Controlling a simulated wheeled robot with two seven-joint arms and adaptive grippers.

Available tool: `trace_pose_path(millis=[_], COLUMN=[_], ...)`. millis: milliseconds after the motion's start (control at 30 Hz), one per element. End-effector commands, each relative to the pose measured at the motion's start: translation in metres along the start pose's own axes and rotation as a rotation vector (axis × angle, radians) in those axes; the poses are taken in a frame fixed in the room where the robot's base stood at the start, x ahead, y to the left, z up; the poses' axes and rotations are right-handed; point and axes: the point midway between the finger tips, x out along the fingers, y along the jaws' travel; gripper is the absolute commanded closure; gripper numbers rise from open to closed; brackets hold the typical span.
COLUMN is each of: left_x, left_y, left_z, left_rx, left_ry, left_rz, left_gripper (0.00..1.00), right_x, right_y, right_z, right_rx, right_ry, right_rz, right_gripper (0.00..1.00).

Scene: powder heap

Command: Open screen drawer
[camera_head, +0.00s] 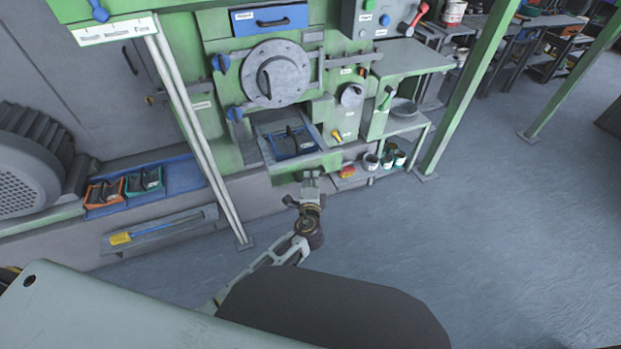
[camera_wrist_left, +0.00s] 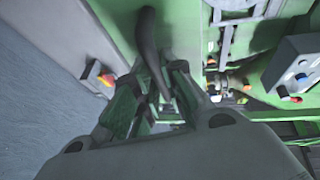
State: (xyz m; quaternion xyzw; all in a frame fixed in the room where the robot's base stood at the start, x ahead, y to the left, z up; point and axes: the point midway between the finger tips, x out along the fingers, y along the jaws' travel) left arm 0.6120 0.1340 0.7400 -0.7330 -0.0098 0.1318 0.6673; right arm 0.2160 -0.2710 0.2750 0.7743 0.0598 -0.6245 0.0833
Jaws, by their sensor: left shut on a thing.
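A green-fronted drawer (camera_head: 309,164) low in the middle of the green machine stands out from its opening. A blue tray (camera_head: 297,151) with a dark handle lies in it. My left gripper (camera_head: 311,177) is at the middle of the drawer's front edge. In the left wrist view my left gripper (camera_wrist_left: 158,92) is shut on a dark curved handle (camera_wrist_left: 148,45) that passes between its fingers. The handle is hidden behind the gripper in the head view. My right gripper is not in view.
A blue-fronted panel with a handle (camera_head: 270,20) and a round hatch (camera_head: 277,74) are above. Orange and teal trays (camera_head: 145,180) lie on a blue ledge at left. A pale post (camera_head: 190,125) stands left of my arm. Several small cups (camera_head: 371,162) stand at right. Floor in front is clear.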

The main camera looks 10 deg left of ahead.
Motion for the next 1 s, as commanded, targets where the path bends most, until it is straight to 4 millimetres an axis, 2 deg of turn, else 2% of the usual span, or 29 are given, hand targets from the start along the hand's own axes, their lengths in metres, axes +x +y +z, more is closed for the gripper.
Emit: trace_pose_path(millis=[100, 133, 300, 733, 1000], left_x=[0.000, 0.000, 0.000, 0.000, -0.003], left_y=[0.001, 0.001, 0.001, -0.002, -0.021], left_z=[0.000, 0.000, 0.000, 0.000, -0.001], left_rx=[0.000, 0.000, 0.000, -0.001, -0.003], left_ry=[0.001, 0.001, 0.001, 0.000, 0.000], left_rz=[0.002, 0.002, 0.002, 0.000, -0.002], left_gripper=[1.00, 0.87, 0.66, 0.66, 0.66], right_x=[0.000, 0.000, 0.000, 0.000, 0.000], right_y=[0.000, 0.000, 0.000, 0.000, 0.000], right_z=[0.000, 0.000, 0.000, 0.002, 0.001], right_rx=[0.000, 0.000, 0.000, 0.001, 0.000], right_ry=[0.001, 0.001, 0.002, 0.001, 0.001], right_rz=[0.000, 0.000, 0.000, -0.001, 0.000], right_gripper=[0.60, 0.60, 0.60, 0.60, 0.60])
